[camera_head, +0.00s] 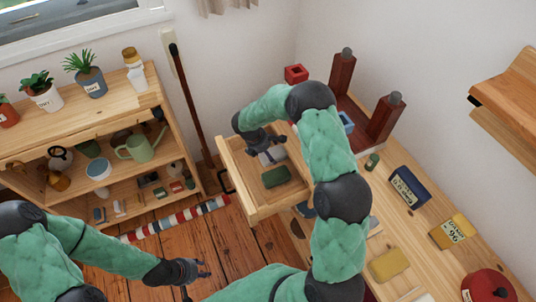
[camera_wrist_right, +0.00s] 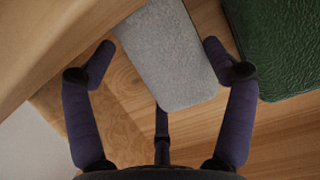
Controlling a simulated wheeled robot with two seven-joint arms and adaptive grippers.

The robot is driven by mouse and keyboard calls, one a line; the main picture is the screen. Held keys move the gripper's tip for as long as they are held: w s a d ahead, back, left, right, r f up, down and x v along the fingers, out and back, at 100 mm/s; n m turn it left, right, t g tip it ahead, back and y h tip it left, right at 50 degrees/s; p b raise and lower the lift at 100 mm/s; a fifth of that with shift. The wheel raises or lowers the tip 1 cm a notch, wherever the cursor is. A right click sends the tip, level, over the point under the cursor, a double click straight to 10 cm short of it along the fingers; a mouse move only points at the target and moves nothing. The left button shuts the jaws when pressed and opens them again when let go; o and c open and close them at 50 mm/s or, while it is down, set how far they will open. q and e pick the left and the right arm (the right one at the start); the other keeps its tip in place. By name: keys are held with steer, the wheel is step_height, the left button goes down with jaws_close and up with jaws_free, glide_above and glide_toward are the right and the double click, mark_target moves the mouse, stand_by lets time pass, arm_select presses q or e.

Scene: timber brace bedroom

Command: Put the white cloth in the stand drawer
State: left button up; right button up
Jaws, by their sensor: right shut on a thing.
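The stand drawer (camera_head: 234,178) is pulled open from the wooden stand in the head view. The white cloth (camera_head: 277,154) lies at the far end inside the drawer, partly hidden by my right gripper (camera_head: 268,146). The drawer's wooden floor (camera_wrist_right: 275,135) shows beneath. A green folded item (camera_head: 276,176) lies beside the cloth in the drawer. My left gripper (camera_head: 200,272) is open and empty above the floor at lower middle.
A wooden shelf (camera_head: 130,92) with plants, cups and a watering can stands left. A striped roll (camera_head: 180,219) lies on the floor. The stand top holds a yellow cloth (camera_head: 390,264), a blue labelled item (camera_head: 408,187) and a red round item (camera_head: 488,288). A dark red pole (camera_head: 190,100) leans at the wall.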

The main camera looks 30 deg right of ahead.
steer(key=shift+f, duration=0.1)
steer(key=shift+f, duration=0.1)
steer(key=shift+f, duration=0.1)
steer(key=o, duration=1)
steer(key=shift+c, duration=0.2)
steer(key=shift+a+r, duration=0.15)
steer(key=shift+r, duration=0.3)
steer(key=p+v, duration=0.5)
steer(key=v, duration=0.6)
steer(key=shift+r, duration=0.25)
